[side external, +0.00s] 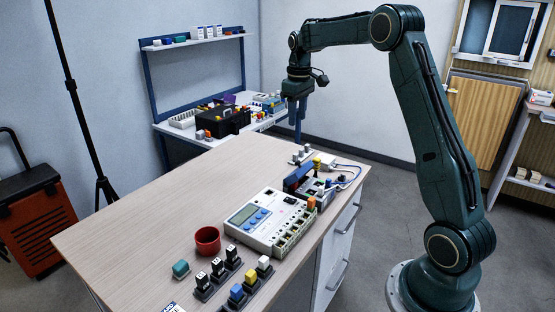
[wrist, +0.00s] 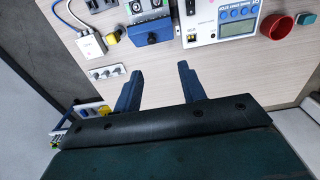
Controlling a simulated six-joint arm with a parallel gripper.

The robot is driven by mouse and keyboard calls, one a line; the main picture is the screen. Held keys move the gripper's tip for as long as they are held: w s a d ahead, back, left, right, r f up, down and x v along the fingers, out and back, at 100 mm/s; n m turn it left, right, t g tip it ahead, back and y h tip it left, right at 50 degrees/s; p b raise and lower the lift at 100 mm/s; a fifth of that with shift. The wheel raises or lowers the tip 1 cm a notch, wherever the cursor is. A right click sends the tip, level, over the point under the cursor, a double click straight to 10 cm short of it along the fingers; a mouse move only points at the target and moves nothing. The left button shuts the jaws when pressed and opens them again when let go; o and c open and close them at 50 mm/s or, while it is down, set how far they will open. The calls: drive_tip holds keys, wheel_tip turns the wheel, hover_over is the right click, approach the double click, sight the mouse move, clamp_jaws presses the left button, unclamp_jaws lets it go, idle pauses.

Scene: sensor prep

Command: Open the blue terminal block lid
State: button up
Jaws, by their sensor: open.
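The blue lid (side external: 297,177) is on the terminal block unit near the far right part of the table. In the side view it looks like a slanted blue panel; I cannot tell for sure how far it is raised. In the wrist view the blue lid (wrist: 150,27) is at the top, with a small dark knob on its near edge. A grey part with green (wrist: 157,4) shows just beyond it. My gripper (side external: 298,138) hangs pointing down above the table's far end, apart from the lid. Its two blue fingers (wrist: 159,85) are spread, with nothing between them.
A white meter device (side external: 270,222) stands beside the terminal block. A strip with grey knobs (wrist: 106,72), a white box with cable (wrist: 92,45) and a yellow knob (wrist: 113,38) lie close by. A red cup (side external: 207,240) and several coloured blocks are nearer. The table's left is bare.

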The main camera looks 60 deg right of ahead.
sight(298, 170)
drive_tip(key=shift+w+d+f, duration=0.2)
drive_tip(key=shift+d+f, duration=0.3)
drive_tip(key=shift+d, duration=0.1)
drive_tip(key=shift+w+d+f, duration=0.15)
drive_tip(key=shift+d+f, duration=0.35)
drive_tip(key=shift+d, duration=0.1)
drive_tip(key=shift+f, duration=0.1)
drive_tip(key=shift+f, duration=6.8)
drive_tip(key=shift+c, duration=0.2)
clamp_jaws()
